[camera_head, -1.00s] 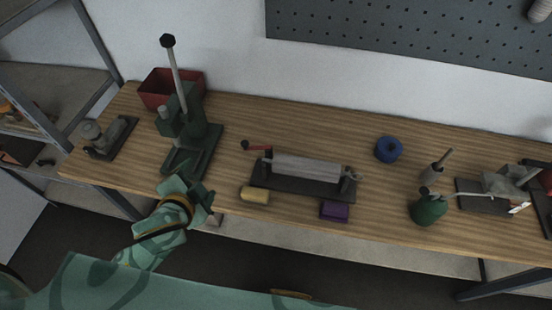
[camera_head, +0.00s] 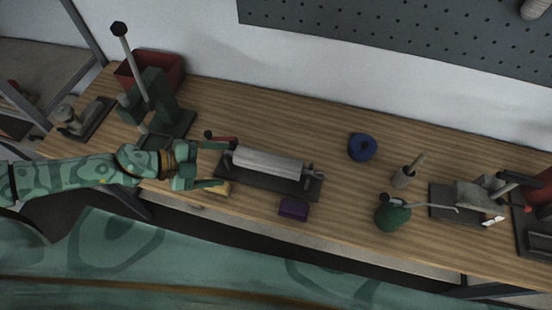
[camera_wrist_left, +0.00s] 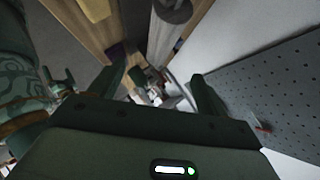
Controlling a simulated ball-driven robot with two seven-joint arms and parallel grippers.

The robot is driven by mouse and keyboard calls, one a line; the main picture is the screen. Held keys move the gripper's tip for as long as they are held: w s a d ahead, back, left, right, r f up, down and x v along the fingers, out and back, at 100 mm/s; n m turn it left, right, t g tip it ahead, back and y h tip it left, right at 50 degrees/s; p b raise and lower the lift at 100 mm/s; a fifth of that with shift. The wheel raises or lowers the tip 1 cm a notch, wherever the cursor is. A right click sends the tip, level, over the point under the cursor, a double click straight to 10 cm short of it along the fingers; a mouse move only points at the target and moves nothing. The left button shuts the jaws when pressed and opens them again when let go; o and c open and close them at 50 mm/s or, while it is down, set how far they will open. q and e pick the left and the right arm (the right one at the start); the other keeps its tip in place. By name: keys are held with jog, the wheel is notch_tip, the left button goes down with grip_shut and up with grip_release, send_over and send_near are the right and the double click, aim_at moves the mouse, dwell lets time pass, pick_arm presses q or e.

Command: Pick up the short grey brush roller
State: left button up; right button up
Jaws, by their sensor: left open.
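A grey roller (camera_head: 267,163) lies level between end posts on a dark base plate (camera_head: 295,188), with a red-handled crank at its left end. A smaller grey cylinder with a wooden handle (camera_head: 404,177) stands upright farther right; I cannot tell for sure which one is the brush roller. My left gripper (camera_head: 217,166) is open and empty, just left of the long roller near the crank, fingers pointing right. In the left wrist view, my open fingers (camera_wrist_left: 163,84) have nothing between them up close, and part of the grey roller (camera_wrist_left: 172,12) shows at the top. My right gripper is not visible.
A yellow block (camera_head: 217,188) lies partly behind the lower finger. A purple block (camera_head: 293,208) is near the front edge. A blue ring (camera_head: 362,147), green can (camera_head: 392,213) and clamped device (camera_head: 478,193) stand right. A green lever press (camera_head: 160,105) and red bin (camera_head: 165,69) stand left.

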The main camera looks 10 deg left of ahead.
aim_at(255, 162)
pick_arm(q)
jog(key=x, duration=0.8)
jog(key=shift+w+a, duration=0.1)
jog(key=shift+w, duration=0.1)
jog(key=shift+w+d+f, duration=0.15)
jog(key=shift+d, duration=0.1)
jog(key=x, duration=0.4)
jog(key=shift+w+f, duration=0.15)
jog(key=shift+w, duration=0.1)
jog(key=shift+s, duration=0.1)
jog(key=shift+c, duration=1.2)
jog(key=c, duration=1)
jog(key=shift+c, duration=0.4)
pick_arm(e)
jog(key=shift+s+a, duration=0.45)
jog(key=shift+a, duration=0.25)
